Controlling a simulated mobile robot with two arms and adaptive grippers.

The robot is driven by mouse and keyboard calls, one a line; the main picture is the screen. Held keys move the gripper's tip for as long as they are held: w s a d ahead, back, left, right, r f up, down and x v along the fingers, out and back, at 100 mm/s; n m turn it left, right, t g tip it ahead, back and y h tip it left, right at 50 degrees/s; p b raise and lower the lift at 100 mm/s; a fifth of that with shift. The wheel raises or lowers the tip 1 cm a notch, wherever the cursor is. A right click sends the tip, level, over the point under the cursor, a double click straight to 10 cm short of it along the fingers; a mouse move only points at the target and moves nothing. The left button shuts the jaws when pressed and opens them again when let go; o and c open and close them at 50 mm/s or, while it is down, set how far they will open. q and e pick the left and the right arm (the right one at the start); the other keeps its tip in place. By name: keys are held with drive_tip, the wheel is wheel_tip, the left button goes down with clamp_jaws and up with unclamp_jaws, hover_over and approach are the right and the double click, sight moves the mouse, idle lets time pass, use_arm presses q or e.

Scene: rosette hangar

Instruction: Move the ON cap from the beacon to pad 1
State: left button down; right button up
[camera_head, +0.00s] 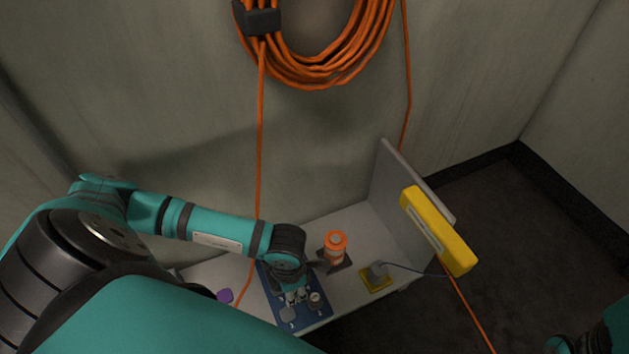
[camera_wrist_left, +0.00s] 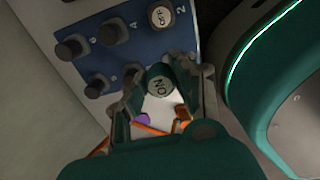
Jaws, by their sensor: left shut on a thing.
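In the head view the left gripper (camera_head: 296,294) is low over the blue numbered board (camera_head: 272,285); I cannot make out the ON cap for certain there. The board also shows in the left wrist view (camera_wrist_left: 122,45). Pad 1 is not clearly seen in the wrist view and seems hidden by the gripper. The orange beacon (camera_head: 336,246) stands upright on a dark plate, right of the gripper and apart from it.
A light UP cap (camera_wrist_left: 160,17) and several dark knobs (camera_wrist_left: 70,47) stand on the board. A purple object (camera_head: 225,295) lies left of it. A yellow-based plug (camera_head: 376,277) with a cable is on the right, before an upright grey panel (camera_head: 394,200) bearing a yellow box (camera_head: 440,232).

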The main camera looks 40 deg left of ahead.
use_arm(q)
drive_tip(key=s, duration=0.2)
drive_tip(key=shift+s+f, duration=0.2)
drive_tip(key=shift+s, duration=0.15)
drive_tip(key=shift+s+f, duration=0.1)
drive_tip(key=shift+f, duration=2.8)
drive_tip(key=shift+p, duration=0.45)
